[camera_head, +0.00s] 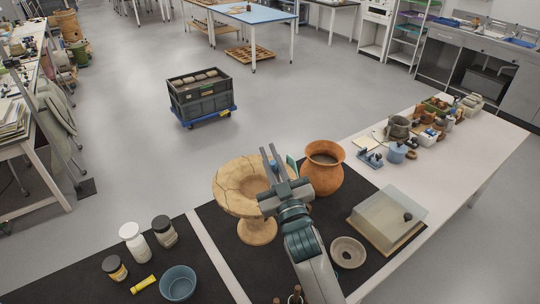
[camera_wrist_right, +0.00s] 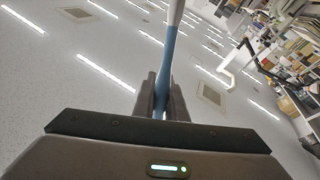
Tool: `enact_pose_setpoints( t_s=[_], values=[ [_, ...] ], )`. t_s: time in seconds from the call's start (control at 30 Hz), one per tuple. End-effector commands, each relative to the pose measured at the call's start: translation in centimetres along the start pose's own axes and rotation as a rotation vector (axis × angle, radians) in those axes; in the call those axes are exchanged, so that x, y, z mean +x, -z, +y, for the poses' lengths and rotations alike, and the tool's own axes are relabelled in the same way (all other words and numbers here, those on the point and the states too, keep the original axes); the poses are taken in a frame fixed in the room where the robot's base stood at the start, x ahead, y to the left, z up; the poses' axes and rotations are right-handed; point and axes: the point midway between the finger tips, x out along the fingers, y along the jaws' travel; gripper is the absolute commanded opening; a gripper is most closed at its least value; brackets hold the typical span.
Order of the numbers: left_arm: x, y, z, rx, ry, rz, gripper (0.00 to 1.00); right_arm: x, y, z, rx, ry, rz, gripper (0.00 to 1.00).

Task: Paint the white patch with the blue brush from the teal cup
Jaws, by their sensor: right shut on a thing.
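My right gripper (camera_head: 269,158) is raised in front of the cracked tan pedestal bowl (camera_head: 230,180) and left of the orange jar (camera_head: 325,178). Its fingers are shut on the blue brush (camera_wrist_right: 170,45). In the right wrist view the shaft rises from between the fingers, blue below and white at the top. In the head view only a small blue bit of the brush (camera_head: 274,166) shows between the fingers. A blue-teal cup (camera_head: 178,283) stands on the dark mat at the lower left. I cannot make out a white patch. My left gripper is not in view.
A small bowl (camera_head: 348,252) and a clear box (camera_head: 390,218) lie right of my arm. Small items crowd the table's far right. A grey crate (camera_head: 200,95) stands on the floor.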

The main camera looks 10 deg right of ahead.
Motion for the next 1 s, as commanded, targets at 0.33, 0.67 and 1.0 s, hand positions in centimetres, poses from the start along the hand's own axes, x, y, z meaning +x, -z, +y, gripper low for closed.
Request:
enact_pose_setpoints(
  t_s=[0.33, 0.67, 1.0],
  values=[
    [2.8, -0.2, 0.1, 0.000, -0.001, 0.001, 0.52, -0.9, -2.8, -0.8, 0.001, 0.000, -0.001, 0.00],
    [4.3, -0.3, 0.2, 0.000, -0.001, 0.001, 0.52, -1.4, -4.3, -1.2, 0.000, 0.000, -0.001, 0.00],
    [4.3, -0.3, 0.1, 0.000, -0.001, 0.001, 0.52, -1.4, -4.4, -1.2, 0.000, 0.000, 0.000, 0.00]
  ],
)
